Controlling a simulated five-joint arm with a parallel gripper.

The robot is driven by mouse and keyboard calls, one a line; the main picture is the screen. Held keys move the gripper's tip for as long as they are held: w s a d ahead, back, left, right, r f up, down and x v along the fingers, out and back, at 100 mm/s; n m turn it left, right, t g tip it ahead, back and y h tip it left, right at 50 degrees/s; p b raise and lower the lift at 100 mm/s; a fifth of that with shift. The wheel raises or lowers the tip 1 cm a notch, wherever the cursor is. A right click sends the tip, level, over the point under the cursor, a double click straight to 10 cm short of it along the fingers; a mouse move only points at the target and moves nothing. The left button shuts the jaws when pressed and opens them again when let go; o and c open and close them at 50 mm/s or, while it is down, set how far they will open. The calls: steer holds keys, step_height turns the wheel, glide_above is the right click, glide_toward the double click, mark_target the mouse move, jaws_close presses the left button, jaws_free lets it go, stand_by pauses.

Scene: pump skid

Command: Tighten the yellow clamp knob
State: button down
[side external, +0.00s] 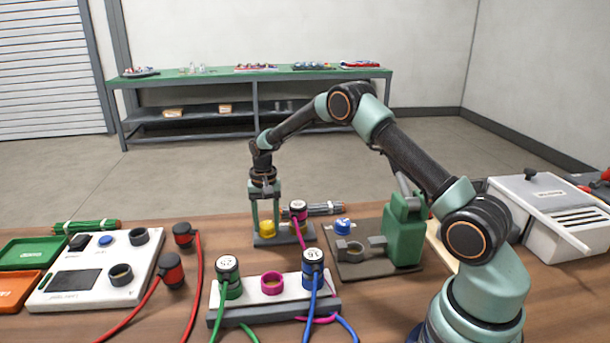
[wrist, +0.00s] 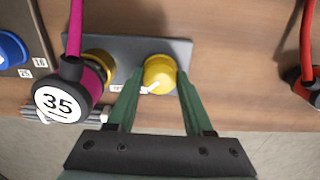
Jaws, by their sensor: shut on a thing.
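The yellow clamp knob (side external: 267,228) stands on a small grey plate (side external: 266,240) on the wooden table. It also shows in the wrist view (wrist: 160,73), with a white pointer mark on its top toward its lower side. My gripper (side external: 265,225) points straight down over it. In the wrist view the two green fingers of my gripper (wrist: 158,82) lie on either side of the knob and are shut on it.
A blue knob (side external: 343,226) and a green block (side external: 403,232) stand to the right. A socket strip (side external: 248,300) with cabled plugs lies in front. A red cable (side external: 200,270) runs to the left.

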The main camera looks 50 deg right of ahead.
mark_target(267, 224)
stand_by(0.3)
steer(key=shift+c, duration=1.4)
jaws_free()
step_height(267, 224, up, 12)
steer(key=shift+r, duration=0.15)
